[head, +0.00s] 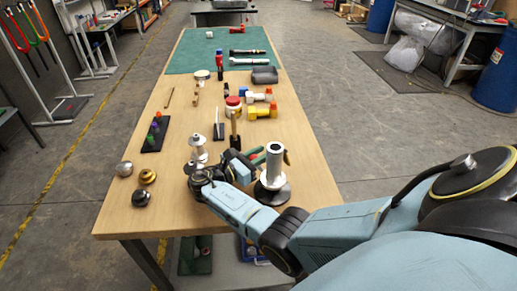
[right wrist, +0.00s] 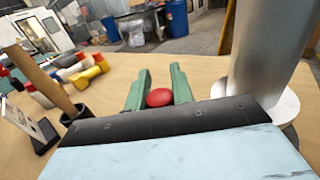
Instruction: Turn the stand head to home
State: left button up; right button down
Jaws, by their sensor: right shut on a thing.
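The silver stand (head: 273,163) is upright near the right edge of the wooden table, with a round base. Its post (right wrist: 268,50) fills the right side of the right wrist view, and its upper end is cut off there. My right gripper (head: 259,155) reaches in beside the post from the left. In the right wrist view, its green fingers (right wrist: 158,93) are shut on a red knob (right wrist: 160,97). How the knob joins the stand is hidden. My left gripper is not in view.
A second silver stand (head: 198,148) is close to my right wrist. A wooden-handled tool in a black holder (right wrist: 75,112) is left of the gripper. Bottles and yellow fittings (head: 262,111) stand farther back.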

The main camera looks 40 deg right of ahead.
jog(key=shift+s+d+f, duration=0.1)
jog(key=shift+s+f, duration=0.25)
jog(key=shift+s, duration=0.15)
jog(key=c, duration=1.6)
grip_release()
jog(key=shift+c, duration=0.2)
jog(key=o, duration=0.4)
jog(key=shift+s+r, duration=0.15)
jog(key=shift+s, duration=0.15)
jog(key=shift+o, duration=0.2)
jog(key=shift+w, duration=0.15)
jog(key=shift+w+r, duration=0.1)
jog(key=shift+r, duration=0.1)
jog(key=shift+r, duration=0.3)
notch_tip(320, 180, up, 9)
jog(key=p, duration=0.3)
jog(key=shift+r, duration=0.1)
